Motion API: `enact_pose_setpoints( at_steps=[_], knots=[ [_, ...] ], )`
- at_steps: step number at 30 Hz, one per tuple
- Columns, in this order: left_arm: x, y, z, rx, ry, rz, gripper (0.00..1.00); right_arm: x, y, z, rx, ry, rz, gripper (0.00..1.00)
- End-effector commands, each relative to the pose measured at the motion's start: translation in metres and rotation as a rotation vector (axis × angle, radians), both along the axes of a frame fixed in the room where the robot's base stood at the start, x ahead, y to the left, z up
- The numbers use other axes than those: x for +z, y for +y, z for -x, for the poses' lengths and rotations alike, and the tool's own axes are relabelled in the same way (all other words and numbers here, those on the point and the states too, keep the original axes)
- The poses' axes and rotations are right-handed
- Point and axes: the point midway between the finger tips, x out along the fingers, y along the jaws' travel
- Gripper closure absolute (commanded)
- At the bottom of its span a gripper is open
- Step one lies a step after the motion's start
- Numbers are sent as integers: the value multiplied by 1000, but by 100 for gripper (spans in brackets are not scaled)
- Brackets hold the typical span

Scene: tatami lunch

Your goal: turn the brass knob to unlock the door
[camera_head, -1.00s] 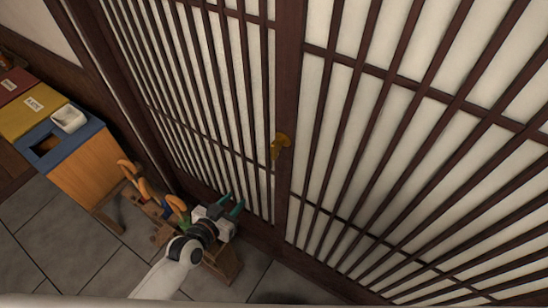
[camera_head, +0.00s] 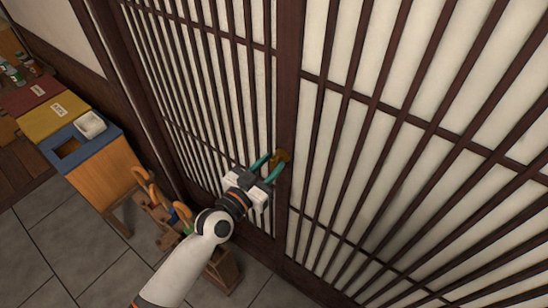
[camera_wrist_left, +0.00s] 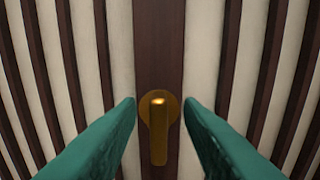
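The brass knob (camera_head: 283,156) sits on the dark wooden stile of the slatted door (camera_head: 289,75). In the left wrist view the knob (camera_wrist_left: 159,125) shows a round plate with a lever hanging straight down. My left gripper (camera_head: 270,166) points at the knob, with its teal fingers apart. In the left wrist view the fingertips (camera_wrist_left: 159,103) stand either side of the knob with gaps between, and nothing is held. Whether the tips reach as deep as the lever is hard to tell. My right gripper is not in view.
Bins with red, yellow and blue (camera_head: 64,165) tops stand at the left, with a white container (camera_head: 90,124) on the blue one. A wooden stand (camera_head: 222,270) with curved orange handles (camera_head: 141,174) is below my left arm. Grey tiled floor is open at lower left.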

Motion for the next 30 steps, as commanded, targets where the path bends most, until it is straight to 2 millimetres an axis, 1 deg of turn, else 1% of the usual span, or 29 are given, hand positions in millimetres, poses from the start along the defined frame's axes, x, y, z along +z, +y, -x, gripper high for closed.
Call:
enact_pose_setpoints(
  at_steps=[1,3,6,15,17,21,22,30],
  knots=[
    [1,-4,-6,1,0,0,66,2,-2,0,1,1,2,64],
    [0,-8,-12,1,1,1,66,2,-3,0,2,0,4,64],
    [0,-11,-16,1,1,1,66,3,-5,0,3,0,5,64],
    [0,-13,-18,1,0,0,66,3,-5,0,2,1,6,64],
    [0,-12,-18,1,0,0,75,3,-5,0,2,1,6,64],
    [-1,-12,-18,1,1,-1,97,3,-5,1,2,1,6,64],
    [-1,-12,-18,1,1,-1,100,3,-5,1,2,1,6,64],
    [-1,-12,-17,1,4,2,100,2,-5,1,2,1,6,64]
  ],
)
